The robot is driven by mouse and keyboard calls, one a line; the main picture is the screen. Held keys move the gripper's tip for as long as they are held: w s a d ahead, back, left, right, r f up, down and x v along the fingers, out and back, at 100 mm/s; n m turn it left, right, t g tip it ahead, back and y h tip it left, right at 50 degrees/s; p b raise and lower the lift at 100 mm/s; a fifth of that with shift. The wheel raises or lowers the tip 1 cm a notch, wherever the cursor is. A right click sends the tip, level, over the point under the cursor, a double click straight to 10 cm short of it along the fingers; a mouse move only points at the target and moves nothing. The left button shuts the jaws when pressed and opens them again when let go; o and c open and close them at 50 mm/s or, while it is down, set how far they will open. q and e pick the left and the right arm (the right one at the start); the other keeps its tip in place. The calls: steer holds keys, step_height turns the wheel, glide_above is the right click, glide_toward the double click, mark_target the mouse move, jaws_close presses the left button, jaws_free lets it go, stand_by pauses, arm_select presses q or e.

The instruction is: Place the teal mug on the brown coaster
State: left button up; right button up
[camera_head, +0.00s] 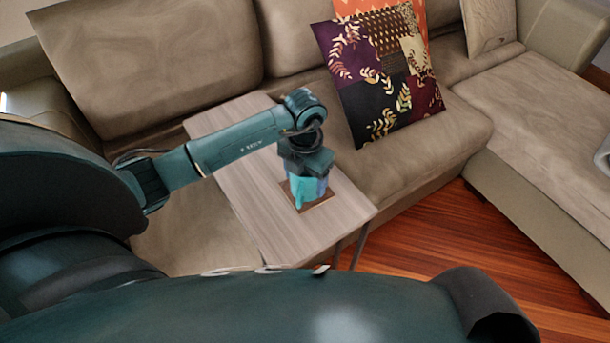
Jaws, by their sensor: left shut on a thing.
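The teal mug (299,194) is under my left gripper (308,176), over the brown coaster (322,201). My left gripper points down and is shut on the mug; its fingers are mostly hidden by the wrist and the mug. The coaster lies flat near the front right end of the small wooden table (258,205), and its edges show around the mug's base. The mug looks upright. I cannot tell whether its base touches the coaster or is slightly above it. My right gripper is not in view.
A beige sofa (160,60) stands behind and around the table, with a patterned cushion (380,80) on its seat. A chaise section (545,120) extends at the right. Wooden floor (465,235) shows right of the table. The left part of the tabletop is clear.

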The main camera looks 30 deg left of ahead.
arm_select(q)
steer(key=o, duration=1.2)
steer(key=shift+c, duration=0.2)
